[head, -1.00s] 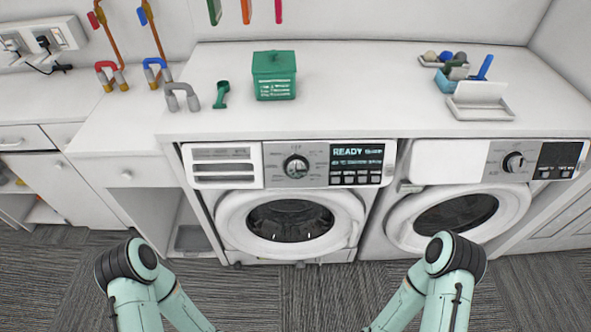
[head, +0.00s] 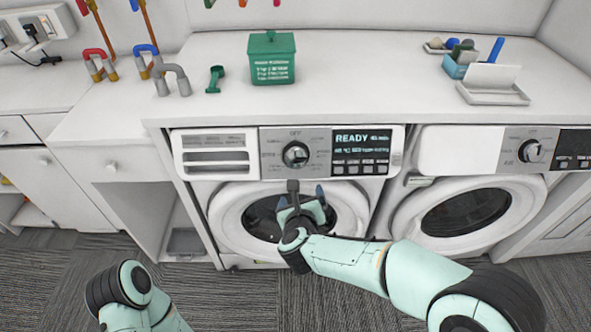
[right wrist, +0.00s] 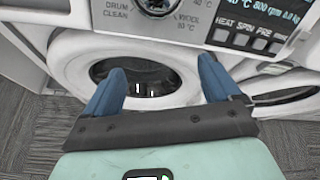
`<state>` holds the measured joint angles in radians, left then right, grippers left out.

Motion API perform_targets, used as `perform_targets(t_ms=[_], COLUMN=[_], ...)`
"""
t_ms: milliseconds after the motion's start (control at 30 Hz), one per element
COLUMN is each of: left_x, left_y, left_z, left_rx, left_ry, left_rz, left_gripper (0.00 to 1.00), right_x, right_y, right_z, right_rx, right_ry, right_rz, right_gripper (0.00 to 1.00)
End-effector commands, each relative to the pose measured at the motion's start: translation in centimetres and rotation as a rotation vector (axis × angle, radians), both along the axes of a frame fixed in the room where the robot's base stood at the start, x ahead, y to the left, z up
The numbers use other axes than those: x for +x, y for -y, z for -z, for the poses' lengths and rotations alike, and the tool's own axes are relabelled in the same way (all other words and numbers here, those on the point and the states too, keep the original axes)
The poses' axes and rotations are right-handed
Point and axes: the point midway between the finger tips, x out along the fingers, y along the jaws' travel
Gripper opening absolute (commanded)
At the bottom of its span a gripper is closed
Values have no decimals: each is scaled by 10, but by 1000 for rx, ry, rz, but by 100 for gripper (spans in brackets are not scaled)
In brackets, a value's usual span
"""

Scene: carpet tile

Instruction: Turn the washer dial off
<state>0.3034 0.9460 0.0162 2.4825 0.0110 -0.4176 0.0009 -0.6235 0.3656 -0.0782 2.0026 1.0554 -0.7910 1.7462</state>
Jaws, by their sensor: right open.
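The washer (head: 262,221) stands left of a second front loader, its round door closed. Its dial (head: 295,154) is a round dark knob with a silver face on the grey panel, below the "OFF" mark. The lit display (head: 362,139) beside it reads "READY". The dial also shows at the top of the right wrist view (right wrist: 158,4), partly cut off. My right gripper (head: 301,192) is open and empty, in front of the washer door and below the dial, apart from it. Its blue fingers (right wrist: 160,85) are spread in the right wrist view. My left gripper is out of view; only my left arm shows.
A second machine (head: 466,206) with its own dial (head: 531,151) stands to the right. On the worktop (head: 350,80) are a green box (head: 271,60), a green scoop (head: 214,79) and a tray (head: 494,92). The space before the control panel is clear.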

Motion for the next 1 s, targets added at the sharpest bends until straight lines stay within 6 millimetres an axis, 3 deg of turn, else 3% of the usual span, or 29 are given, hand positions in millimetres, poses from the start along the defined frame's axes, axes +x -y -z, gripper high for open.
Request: perform_targets(t_ms=[33, 100, 267, 467, 800, 1000], left_x=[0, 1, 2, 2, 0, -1], left_y=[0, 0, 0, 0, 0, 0], left_z=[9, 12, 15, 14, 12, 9], left_rx=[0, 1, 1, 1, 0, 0], left_ry=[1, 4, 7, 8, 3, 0], left_rz=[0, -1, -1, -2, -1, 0], left_gripper=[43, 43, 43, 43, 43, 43], right_x=[-2, -5, -9, 12, 78, 103], right_y=[-9, -15, -19, -18, -14, -13], right_z=[-24, -48, -72, -64, -36, -26], right_rx=[137, 289, 457, 465, 462, 462], right_ry=[46, 82, 111, 111, 110, 110], right_rz=[65, 138, 217, 225, 222, 220], right_gripper=[90, 90, 90, 90, 90, 90])
